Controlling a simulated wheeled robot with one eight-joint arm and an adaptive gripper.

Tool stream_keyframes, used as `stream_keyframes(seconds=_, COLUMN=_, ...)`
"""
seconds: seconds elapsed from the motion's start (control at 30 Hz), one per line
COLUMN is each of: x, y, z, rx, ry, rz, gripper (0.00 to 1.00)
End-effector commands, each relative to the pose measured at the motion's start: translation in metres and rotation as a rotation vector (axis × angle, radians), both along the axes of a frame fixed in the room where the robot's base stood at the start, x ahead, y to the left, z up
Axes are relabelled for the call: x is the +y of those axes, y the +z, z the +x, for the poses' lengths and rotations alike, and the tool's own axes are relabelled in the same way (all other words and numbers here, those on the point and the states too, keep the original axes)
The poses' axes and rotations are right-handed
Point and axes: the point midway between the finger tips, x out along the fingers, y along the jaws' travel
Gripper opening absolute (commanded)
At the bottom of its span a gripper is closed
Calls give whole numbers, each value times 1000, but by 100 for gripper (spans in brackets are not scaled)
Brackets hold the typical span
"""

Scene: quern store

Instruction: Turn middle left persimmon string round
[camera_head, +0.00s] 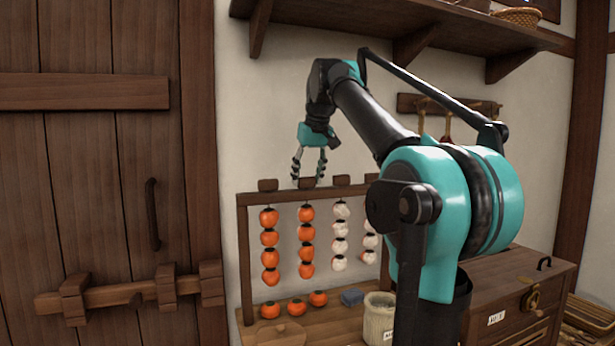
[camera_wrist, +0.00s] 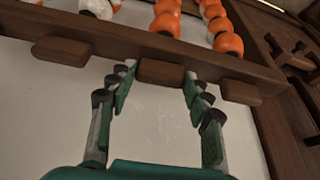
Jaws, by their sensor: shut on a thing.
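The middle left persimmon string (camera_head: 306,240) hangs from the wooden rack's top bar (camera_head: 330,191), its orange fruits in a column. Its wooden block (camera_head: 307,183) sits on top of the bar. My gripper (camera_head: 308,182) reaches down from above and is shut on this block, a finger on each side. In the wrist view, my gripper (camera_wrist: 160,72) holds the block (camera_wrist: 160,73) between its fingertips, and the orange string (camera_wrist: 167,18) shows beyond the bar, partly cut off by the frame edge.
An orange string (camera_head: 269,245) hangs to the left and a pale, whitish string (camera_head: 340,236) to the right. Another pale string (camera_head: 370,245) is partly behind my arm. Loose persimmons (camera_head: 297,306), a blue-grey block (camera_head: 352,296) and a pot (camera_head: 380,318) stand below. A shelf (camera_head: 400,25) is above.

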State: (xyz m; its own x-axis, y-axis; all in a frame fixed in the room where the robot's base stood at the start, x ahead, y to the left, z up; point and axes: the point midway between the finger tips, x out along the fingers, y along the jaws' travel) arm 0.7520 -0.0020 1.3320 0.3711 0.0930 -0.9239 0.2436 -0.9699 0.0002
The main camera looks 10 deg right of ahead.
Motion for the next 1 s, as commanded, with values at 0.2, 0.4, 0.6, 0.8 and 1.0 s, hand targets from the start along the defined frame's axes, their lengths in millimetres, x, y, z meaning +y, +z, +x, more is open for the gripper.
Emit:
stream_keyframes(seconds=0.2, x=0, y=0, z=0, rx=0, ry=-9, rz=1, gripper=21)
stream_keyframes(seconds=0.4, x=1, y=0, z=0, rx=0, ry=-65, rz=1, gripper=21)
stream_keyframes(seconds=0.6, x=0, y=0, z=0, rx=0, ry=-66, rz=2, gripper=21)
stream_keyframes(seconds=0.8, x=0, y=0, z=0, rx=0, ry=-66, rz=0, gripper=71)
stream_keyframes(seconds=1.0, x=0, y=0, z=0, rx=0, ry=-65, rz=0, gripper=71)
